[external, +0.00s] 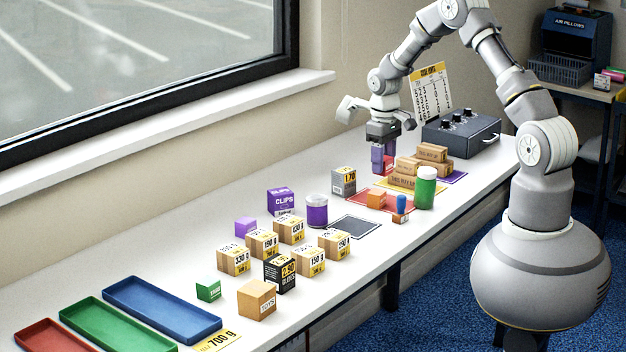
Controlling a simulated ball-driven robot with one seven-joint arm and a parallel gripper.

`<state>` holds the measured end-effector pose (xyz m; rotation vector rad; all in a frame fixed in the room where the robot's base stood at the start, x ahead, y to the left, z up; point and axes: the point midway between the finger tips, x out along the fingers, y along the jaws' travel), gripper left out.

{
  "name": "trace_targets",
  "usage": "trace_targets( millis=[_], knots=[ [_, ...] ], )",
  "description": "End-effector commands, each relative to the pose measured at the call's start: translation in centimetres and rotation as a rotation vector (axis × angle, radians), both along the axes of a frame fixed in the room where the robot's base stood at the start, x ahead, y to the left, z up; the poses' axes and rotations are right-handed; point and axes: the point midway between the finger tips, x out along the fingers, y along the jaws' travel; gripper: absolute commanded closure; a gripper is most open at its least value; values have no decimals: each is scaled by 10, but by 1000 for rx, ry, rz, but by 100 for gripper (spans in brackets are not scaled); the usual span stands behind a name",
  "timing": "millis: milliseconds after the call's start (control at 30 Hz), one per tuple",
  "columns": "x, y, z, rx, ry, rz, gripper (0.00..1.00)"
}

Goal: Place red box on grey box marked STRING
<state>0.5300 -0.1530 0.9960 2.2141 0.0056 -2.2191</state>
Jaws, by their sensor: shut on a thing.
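My gripper (382,166) points straight down over the back part of the bench, its purple fingers low near the surface. It is shut on a small red box (389,169), which shows only partly beside and behind the fingers. A grey box (343,181) with a yellow and black label on one face stands on the bench to the left of my gripper and a little nearer the camera. Its lettering is too small to read. Its top is bare, and it is apart from the gripper.
Brown cartons (431,153) are stacked right of my gripper, by a green jar (425,188). A purple jar (317,211) and purple CLIPS box (281,201) stand left. A dark control box (461,134) is behind.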

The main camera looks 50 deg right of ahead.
Motion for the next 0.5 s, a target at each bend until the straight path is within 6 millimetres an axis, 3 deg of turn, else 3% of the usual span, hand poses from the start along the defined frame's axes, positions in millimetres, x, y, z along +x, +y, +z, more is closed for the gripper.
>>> trace_targets(
  millis=[167,500],
  knots=[
    [28,-17,3,3,-1,-7,85],
    [115,-43,-8,4,0,-7,85]
  ],
)
